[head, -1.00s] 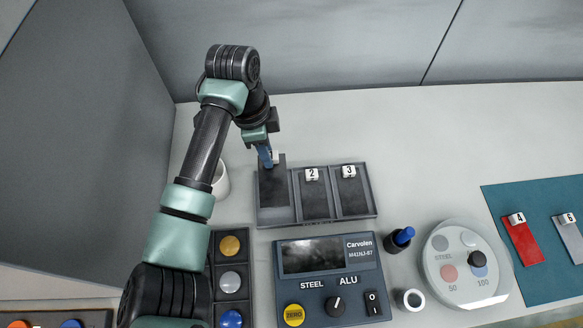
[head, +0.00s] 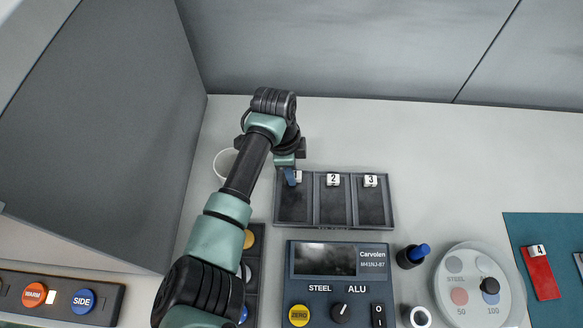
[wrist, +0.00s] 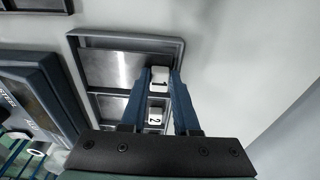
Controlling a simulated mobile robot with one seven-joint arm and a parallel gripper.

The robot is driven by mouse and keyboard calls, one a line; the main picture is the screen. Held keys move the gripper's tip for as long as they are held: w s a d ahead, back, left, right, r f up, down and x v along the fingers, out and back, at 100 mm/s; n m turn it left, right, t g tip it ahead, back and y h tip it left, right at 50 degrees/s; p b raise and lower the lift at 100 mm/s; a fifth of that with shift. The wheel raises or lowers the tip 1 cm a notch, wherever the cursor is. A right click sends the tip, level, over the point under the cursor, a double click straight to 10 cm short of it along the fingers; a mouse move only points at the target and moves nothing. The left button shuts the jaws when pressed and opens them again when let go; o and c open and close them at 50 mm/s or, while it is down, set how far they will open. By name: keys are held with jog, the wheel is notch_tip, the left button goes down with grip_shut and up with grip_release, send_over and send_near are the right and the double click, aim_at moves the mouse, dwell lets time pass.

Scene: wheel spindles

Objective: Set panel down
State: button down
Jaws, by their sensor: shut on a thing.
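The panel with the white tag marked 1 (wrist: 110,68) is a grey metal plate in the end compartment of the dark three-slot tray (head: 335,228). It appears to lie flat there; whether it touches the tray floor I cannot tell. In the head view the panel (head: 292,207) fills the left compartment. My gripper (wrist: 161,78) is shut on its white tag, with one blue finger on each side. In the head view my gripper (head: 290,178) partly hides the tag. Panels tagged 2 (head: 333,205) and 3 (head: 370,205) lie in the other compartments.
A Carvolen meter (head: 338,270) stands in front of the tray. A white cup (head: 224,163) is left of it, partly behind my arm. The table behind is clear.

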jog(key=shift+s+f, duration=0.15)
jog(key=shift+f, duration=0.25)
jog(key=c, duration=0.7)
grip_release()
jog(key=shift+s, duration=0.1)
jog(key=shift+o, duration=0.2)
